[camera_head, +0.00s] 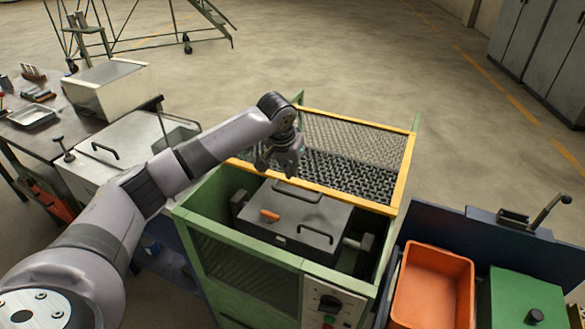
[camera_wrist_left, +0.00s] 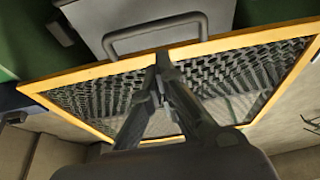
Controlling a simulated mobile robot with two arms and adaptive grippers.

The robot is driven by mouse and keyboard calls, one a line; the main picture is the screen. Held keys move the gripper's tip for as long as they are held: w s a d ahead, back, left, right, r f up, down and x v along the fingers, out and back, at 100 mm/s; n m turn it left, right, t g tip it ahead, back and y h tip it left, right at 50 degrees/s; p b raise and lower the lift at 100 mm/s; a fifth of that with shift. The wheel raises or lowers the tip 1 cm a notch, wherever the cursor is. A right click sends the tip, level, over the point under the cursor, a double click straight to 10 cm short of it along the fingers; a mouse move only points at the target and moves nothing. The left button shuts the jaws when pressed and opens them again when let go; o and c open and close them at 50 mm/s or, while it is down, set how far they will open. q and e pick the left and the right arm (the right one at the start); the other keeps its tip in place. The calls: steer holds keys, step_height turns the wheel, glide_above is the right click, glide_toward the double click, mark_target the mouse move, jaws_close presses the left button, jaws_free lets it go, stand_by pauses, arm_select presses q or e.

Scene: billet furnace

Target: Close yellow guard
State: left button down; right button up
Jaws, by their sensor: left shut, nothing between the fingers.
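The yellow guard (camera_head: 408,165) is a yellow-framed mesh panel at the back of the green furnace housing (camera_head: 245,255). It stands open, tilted back, with its near bar across the rear of the opening. A dark grey furnace box with handles (camera_head: 290,220) sits exposed inside the housing. My left gripper (camera_head: 284,172) is at the guard's near bar, left of its middle. The left wrist view shows the guard's frame (camera_wrist_left: 95,72) and the shut, empty fingers (camera_wrist_left: 162,62) overlapping the near bar. I cannot tell whether they touch it. My right gripper is not in view.
An orange bin (camera_head: 433,285) and a green box (camera_head: 528,300) stand at the right. A light grey lidded box (camera_head: 120,150) and a workbench (camera_head: 50,130) stand at the left. The floor behind the guard is clear.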

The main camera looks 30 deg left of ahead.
arm_select(q)
steer(key=x, duration=0.7)
steer(key=shift+p, duration=0.45)
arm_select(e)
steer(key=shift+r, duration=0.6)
